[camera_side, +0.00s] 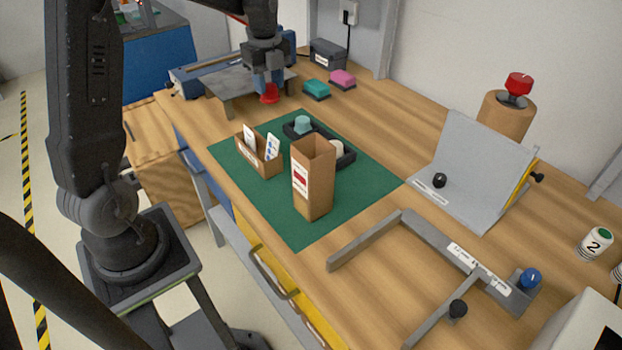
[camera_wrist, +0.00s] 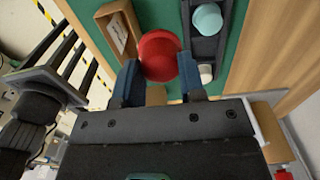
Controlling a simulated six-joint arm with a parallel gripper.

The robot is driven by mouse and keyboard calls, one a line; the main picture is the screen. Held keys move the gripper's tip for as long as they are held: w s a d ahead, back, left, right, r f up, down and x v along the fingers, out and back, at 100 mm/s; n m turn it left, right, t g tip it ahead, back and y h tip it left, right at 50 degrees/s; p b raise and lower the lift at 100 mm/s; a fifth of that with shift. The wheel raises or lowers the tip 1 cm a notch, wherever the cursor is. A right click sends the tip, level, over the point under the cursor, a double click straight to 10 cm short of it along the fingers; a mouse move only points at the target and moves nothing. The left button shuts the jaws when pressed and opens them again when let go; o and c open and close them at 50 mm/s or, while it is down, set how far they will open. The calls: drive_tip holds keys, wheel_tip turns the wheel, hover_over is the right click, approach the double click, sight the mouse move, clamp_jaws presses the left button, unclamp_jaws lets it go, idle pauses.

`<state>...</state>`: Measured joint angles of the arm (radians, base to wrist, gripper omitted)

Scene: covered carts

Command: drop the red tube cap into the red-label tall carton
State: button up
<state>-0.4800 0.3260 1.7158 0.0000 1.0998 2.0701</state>
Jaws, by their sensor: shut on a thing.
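My gripper (camera_side: 268,86) is shut on the red tube cap (camera_side: 269,95) and holds it in the air at the back of the bench, in front of a grey metal stand. In the wrist view the red cap (camera_wrist: 159,56) sits between the two blue fingers (camera_wrist: 158,85). The tall carton (camera_side: 313,178) with a red label stands upright and open-topped on the green mat (camera_side: 292,235), nearer the side camera than my gripper. In the wrist view a small strip of cardboard below the cap may be the carton, mostly hidden by the gripper.
A low cardboard box (camera_side: 259,160) with cards stands left of the carton. A black tray (camera_side: 347,158) with a teal cap (camera_side: 303,124) and a white one lies behind it. A grey metal stand (camera_side: 238,88) is near the gripper. Grey angled rails (camera_side: 365,238) lie at front right.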

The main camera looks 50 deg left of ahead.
drive_tip(key=shift+d, duration=0.1)
drive_tip(key=d+r, duration=0.5)
drive_tip(key=d, duration=0.8)
wheel_tip(320, 180, up, 4)
hover_over(313, 180)
drive_tip(key=w+a, duration=0.2)
drive_tip(key=a, duration=0.1)
drive_tip(key=shift+w, duration=0.1)
drive_tip(key=shift+f, duration=3.7)
drive_tip(key=o, duration=1)
drive_tip(key=shift+f, duration=0.15)
